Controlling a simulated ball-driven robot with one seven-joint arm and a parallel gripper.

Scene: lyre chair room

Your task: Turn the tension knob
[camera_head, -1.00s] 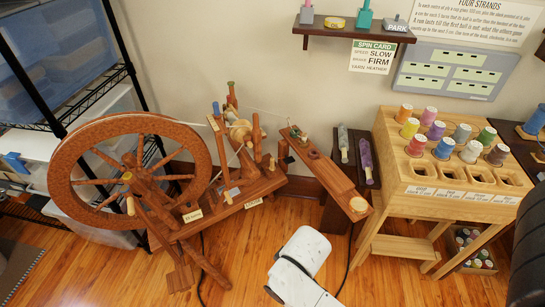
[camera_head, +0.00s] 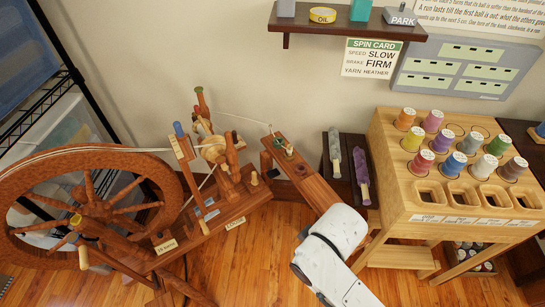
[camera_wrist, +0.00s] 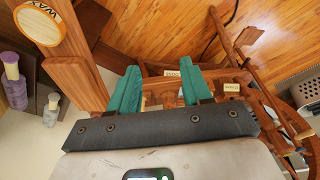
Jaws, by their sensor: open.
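The wooden spinning wheel (camera_head: 95,150) stands at the left in the head view. Its slanted bench (camera_head: 215,215) carries uprights, a bobbin (camera_head: 214,148) and yarn. A small turned wooden knob (camera_head: 254,178) stands at the bench's right end, near the LOOSE label (camera_head: 235,222); I cannot tell for sure that it is the tension knob. In the wrist view, my gripper (camera_wrist: 158,72) has its two teal fingers spread, with nothing held between them. The LOOSE label also shows beyond the fingers (camera_wrist: 172,72). In the head view my white arm hides the fingers.
A wooden plank (camera_head: 300,178) juts between the wheel and my arm. A spin card (camera_head: 371,58) on the wall reads speed SLOW, brake FIRM, yarn HEATHER. A spool stand (camera_head: 400,190) is at the right. A round WAX piece (camera_wrist: 40,24) is near my gripper at upper left.

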